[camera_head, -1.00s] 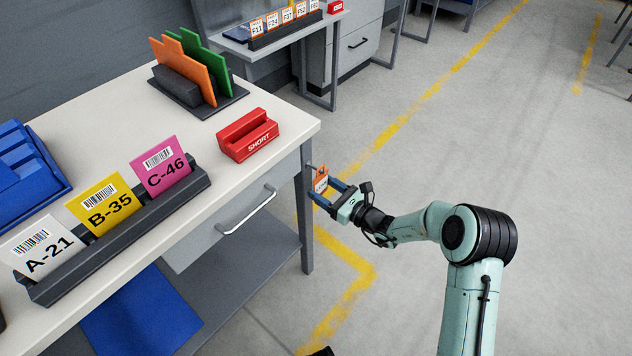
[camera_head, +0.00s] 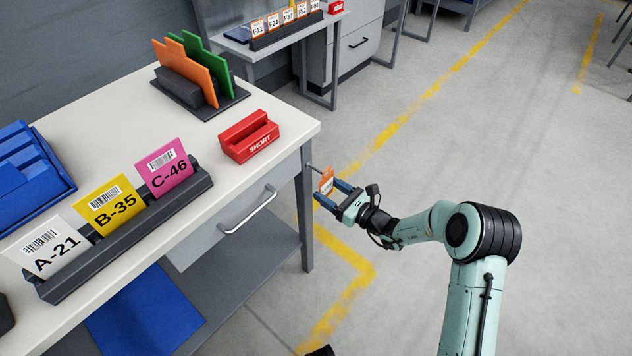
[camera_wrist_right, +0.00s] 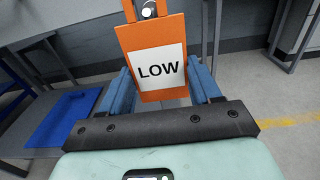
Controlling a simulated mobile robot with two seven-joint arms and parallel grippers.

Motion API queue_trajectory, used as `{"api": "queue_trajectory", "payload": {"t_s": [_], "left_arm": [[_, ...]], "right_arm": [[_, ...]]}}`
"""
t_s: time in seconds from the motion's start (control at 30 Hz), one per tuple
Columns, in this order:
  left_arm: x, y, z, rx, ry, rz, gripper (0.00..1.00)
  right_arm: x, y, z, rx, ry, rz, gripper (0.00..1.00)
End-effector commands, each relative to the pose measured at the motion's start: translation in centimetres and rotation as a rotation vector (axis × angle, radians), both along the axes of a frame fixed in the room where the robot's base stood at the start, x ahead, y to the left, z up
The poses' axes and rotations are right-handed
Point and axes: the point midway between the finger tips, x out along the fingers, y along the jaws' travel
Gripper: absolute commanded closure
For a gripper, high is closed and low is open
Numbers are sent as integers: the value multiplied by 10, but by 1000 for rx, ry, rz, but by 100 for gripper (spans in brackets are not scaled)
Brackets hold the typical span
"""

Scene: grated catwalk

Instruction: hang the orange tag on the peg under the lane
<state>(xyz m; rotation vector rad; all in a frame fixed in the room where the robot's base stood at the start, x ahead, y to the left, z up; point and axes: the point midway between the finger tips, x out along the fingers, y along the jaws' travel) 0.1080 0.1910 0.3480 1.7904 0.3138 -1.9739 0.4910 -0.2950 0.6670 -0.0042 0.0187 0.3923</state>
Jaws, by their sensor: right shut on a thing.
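The orange tag (camera_head: 326,182) has a white label reading LOW, clear in the right wrist view (camera_wrist_right: 160,92). My right gripper (camera_head: 329,190) is shut on the tag, its blue fingers at the tag's two sides. The tag is upright beside the desk's front right corner. A short grey peg (camera_head: 314,168) sticks out near the top of the desk leg, close to the tag's top. In the right wrist view a grey round piece shows at the hole in the tag's top tab; I cannot tell whether the peg passes through it. My left gripper is not in view.
The white desk (camera_head: 290,112) carries a red SHORT holder (camera_head: 249,138), a rack (camera_head: 130,238) of A-21, B-35 and C-46 cards, and orange and green boards (camera_head: 190,72). A drawer handle (camera_head: 248,212) juts out. The floor (camera_head: 430,130) right of the desk is clear.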

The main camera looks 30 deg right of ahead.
Motion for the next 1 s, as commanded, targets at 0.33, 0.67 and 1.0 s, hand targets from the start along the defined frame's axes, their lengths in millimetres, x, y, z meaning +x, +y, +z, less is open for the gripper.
{"api": "queue_trajectory", "payload": {"t_s": [0.33,0.67,1.0], "left_arm": [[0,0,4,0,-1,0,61],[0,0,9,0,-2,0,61],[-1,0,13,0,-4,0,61]], "right_arm": [[-7,-3,1,1,0,0,59],[-16,-7,1,1,0,0,59],[-26,-10,1,0,1,1,59]]}}
